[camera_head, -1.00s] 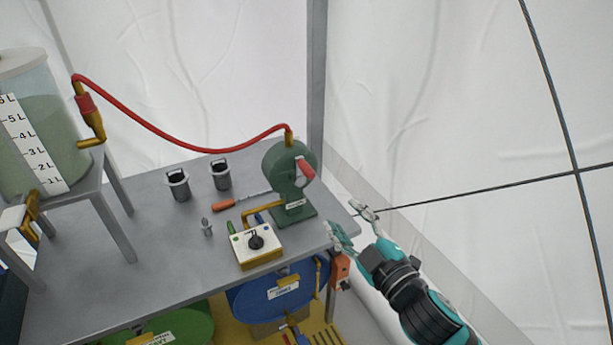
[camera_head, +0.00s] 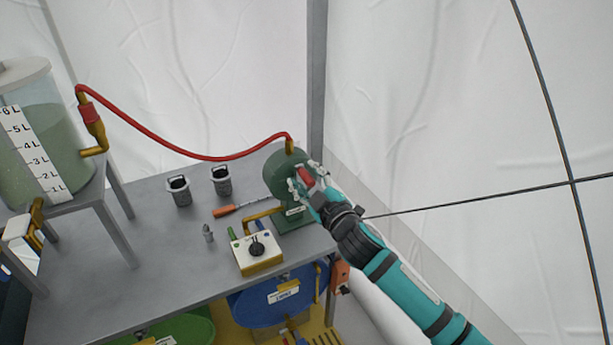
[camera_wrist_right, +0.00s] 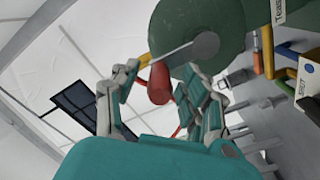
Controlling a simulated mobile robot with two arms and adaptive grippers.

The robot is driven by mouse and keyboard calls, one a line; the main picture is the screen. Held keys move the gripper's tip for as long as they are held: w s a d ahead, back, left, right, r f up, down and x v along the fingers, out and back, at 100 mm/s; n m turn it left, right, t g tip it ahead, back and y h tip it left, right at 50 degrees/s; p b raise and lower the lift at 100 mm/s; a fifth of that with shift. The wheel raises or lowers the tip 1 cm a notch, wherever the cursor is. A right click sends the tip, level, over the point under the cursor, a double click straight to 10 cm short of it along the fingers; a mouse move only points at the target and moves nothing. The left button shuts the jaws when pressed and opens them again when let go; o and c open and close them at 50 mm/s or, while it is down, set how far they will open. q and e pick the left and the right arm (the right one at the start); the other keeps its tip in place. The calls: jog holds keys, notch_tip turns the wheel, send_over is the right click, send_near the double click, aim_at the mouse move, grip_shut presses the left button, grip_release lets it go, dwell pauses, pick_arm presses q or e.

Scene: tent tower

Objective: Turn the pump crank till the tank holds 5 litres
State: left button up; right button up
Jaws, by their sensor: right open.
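The green pump (camera_head: 284,168) stands at the table's far right corner. Its crank has a red handle (camera_head: 306,178), which also shows in the right wrist view (camera_wrist_right: 158,84). My right gripper (camera_head: 304,174) is at the crank, its open fingers on either side of the red handle. In the right wrist view the fingers (camera_wrist_right: 160,78) show gaps to the handle, so they are not closed on it. The clear tank (camera_head: 48,140) at the left has a white litre scale (camera_head: 34,155). Greenish fill reaches its upper marks; I cannot read the exact level. My left gripper is out of view.
A red hose (camera_head: 180,150) joins tank and pump. On the grey table (camera_head: 165,245) are a switch box (camera_head: 257,252), two dark cups (camera_head: 179,190) (camera_head: 221,180), and an orange-handled tool (camera_head: 224,211). A blue drum (camera_head: 270,305) sits below. A thin dark line crosses behind my right arm.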

jog(key=shift+w, duration=0.2)
grip_shut()
dwell(0.4)
